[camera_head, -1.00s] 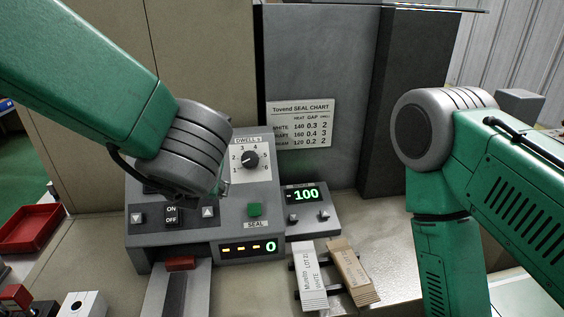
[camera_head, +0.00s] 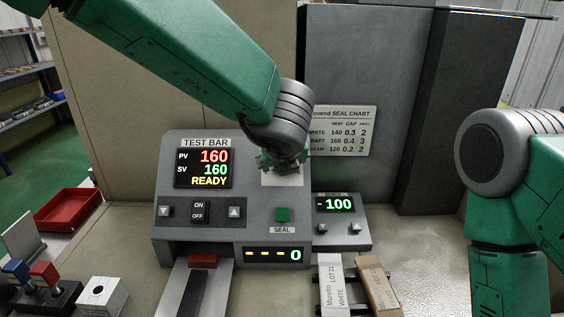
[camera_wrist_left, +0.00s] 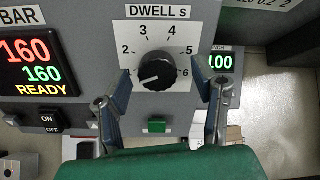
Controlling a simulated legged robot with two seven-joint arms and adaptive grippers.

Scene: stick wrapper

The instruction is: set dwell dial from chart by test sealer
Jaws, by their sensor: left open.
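The dwell dial (camera_wrist_left: 157,71) is a black knob with a white pointer slanting to the lower left, around the covered 1 mark. My left gripper (camera_wrist_left: 165,88) is open, with one finger on each side of the knob; I cannot tell whether they touch it. In the head view the left gripper (camera_head: 283,162) covers the dial on the test sealer (camera_head: 222,222). The seal chart (camera_head: 345,132) is on the grey panel behind, its left edge hidden by my arm; its kraft row reads 160, 0.4, 3. My right gripper is out of view.
The sealer display (camera_head: 203,168) reads 160, 160, READY. A small unit (camera_head: 340,204) shows 100. A white packet (camera_head: 332,287) and a brown packet (camera_head: 378,286) lie in front. A red tray (camera_head: 68,209) sits left. My right arm is at the right.

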